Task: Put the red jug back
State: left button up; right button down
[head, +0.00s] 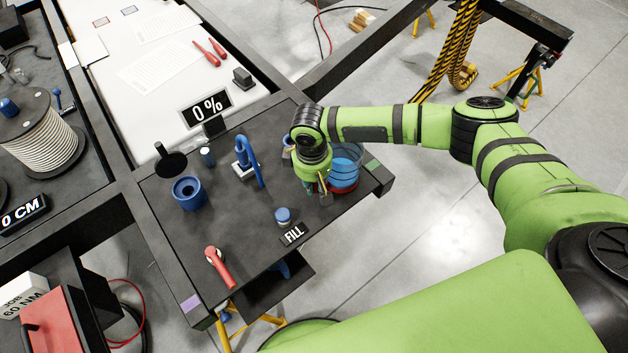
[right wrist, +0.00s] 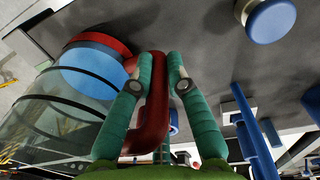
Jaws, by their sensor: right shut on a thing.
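The red jug (head: 344,172) has a clear body, blue liquid inside and a red base. It is near the right corner of the dark worktop (head: 240,225), partly hidden by my right gripper. In the right wrist view its clear body (right wrist: 45,125) and red handle (right wrist: 152,118) show. My right gripper (head: 324,190) is shut on the handle, with a green finger (right wrist: 158,75) on each side of it. The jug looks upright. I cannot tell whether its base touches the worktop. My left gripper is not in view.
A blue pump with a curved pipe (head: 248,160) and a blue cup (head: 188,193) stand left of the jug. A blue button (head: 283,215) sits by a FILL sign (head: 293,234). A red lever (head: 218,268) is at the front. A display (head: 206,107) reads 0 %.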

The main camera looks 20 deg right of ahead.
jog(key=shift+f, duration=0.2)
jog(key=shift+f, duration=0.15)
jog(key=c, duration=1.2)
grip_release()
jog(key=r, duration=0.4)
jog(key=r+b, duration=0.1)
jog(key=r, duration=0.3)
jog(key=r+b, duration=0.1)
jog(key=r, duration=0.3)
jog(key=shift+s+a+r, duration=0.1)
jog(key=shift+a+r, duration=0.05)
jog(key=shift+a, duration=0.15)
